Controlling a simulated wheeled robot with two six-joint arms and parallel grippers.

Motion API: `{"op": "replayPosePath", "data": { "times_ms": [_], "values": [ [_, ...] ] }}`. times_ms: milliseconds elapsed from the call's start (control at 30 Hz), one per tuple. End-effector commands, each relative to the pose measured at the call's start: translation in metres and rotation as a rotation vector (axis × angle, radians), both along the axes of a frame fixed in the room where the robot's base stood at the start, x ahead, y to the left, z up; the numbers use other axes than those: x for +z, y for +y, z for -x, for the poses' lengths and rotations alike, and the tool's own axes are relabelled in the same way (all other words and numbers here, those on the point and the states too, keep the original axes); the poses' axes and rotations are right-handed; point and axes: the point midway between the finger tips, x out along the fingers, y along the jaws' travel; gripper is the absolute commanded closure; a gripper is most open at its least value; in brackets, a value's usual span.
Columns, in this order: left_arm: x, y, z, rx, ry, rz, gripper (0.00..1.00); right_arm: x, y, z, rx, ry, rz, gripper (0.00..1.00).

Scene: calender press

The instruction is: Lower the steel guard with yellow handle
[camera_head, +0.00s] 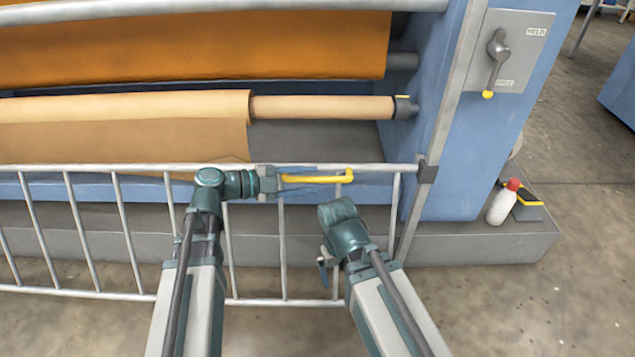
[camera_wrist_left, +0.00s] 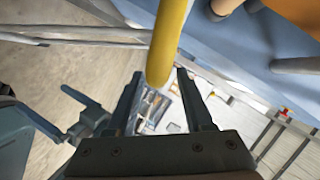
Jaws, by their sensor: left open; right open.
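The steel guard (camera_head: 90,167) is a barred railing standing upright across the front of the press. Its yellow handle (camera_head: 325,179) is on the top rail near the right end; it also shows in the left wrist view (camera_wrist_left: 168,40). My left gripper (camera_head: 298,180) is at the left part of the handle. In the left wrist view its fingers (camera_wrist_left: 160,76) are apart, with the handle's near end between the tips; contact cannot be told. My right gripper (camera_head: 323,268) is open, low in front of the guard bars, below the handle and away from it.
Orange and tan rollers (camera_head: 320,107) lie behind the guard. A blue side housing (camera_head: 470,160) carries a lever (camera_head: 497,62) on a grey plate marked "HELD". A white bottle with red cap (camera_head: 500,205) stands on the base ledge at right. The floor at right is open.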

Motion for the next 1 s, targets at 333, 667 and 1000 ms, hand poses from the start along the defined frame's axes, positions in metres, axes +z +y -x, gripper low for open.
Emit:
{"op": "replayPosePath", "data": {
  "times_ms": [333, 667, 1000],
  "values": [
    [-0.006, -0.027, -0.01, 0.0, 0.0, 0.0, 0.48, -0.006, 0.0, 0.0, 0.0, -0.001, 0.0, 0.0],
    [-0.006, -0.028, -0.01, 0.001, 0.0, -0.001, 0.55, -0.006, 0.0, 0.0, 0.0, 0.0, 0.0, 0.0],
    [-0.006, -0.027, -0.01, 0.001, 0.0, -0.001, 1.0, -0.006, 0.0, 0.0, 0.0, 0.0, 0.0, 0.0]
  ]
}}
